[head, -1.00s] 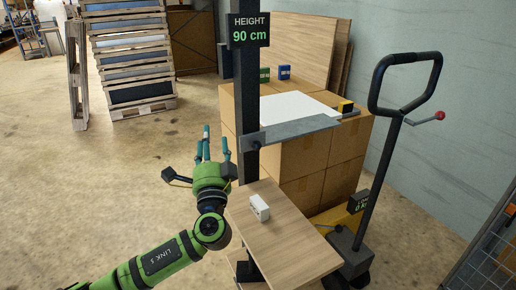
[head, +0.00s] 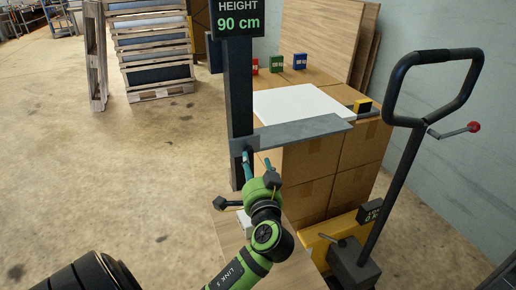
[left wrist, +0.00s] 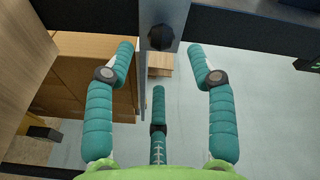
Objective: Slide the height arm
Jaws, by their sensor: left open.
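The height arm (head: 305,132) is a flat grey bar that juts right from a dark upright post (head: 238,90). The display (head: 238,18) on the post reads 90 cm. My left gripper (head: 258,163) is open, just below the arm's inner end by the post. In the left wrist view its teal fingers (left wrist: 161,60) stand apart, with the grey bracket and its dark knob (left wrist: 162,37) between and just beyond the tips. I cannot tell whether a finger touches the bracket. My right gripper is not in view.
Cardboard boxes (head: 312,160) with a white sheet (head: 300,104) on top stand behind the arm. A pallet jack handle (head: 405,170) rises at the right. My left arm partly hides a wooden shelf (head: 232,235) and a small white box (head: 243,222).

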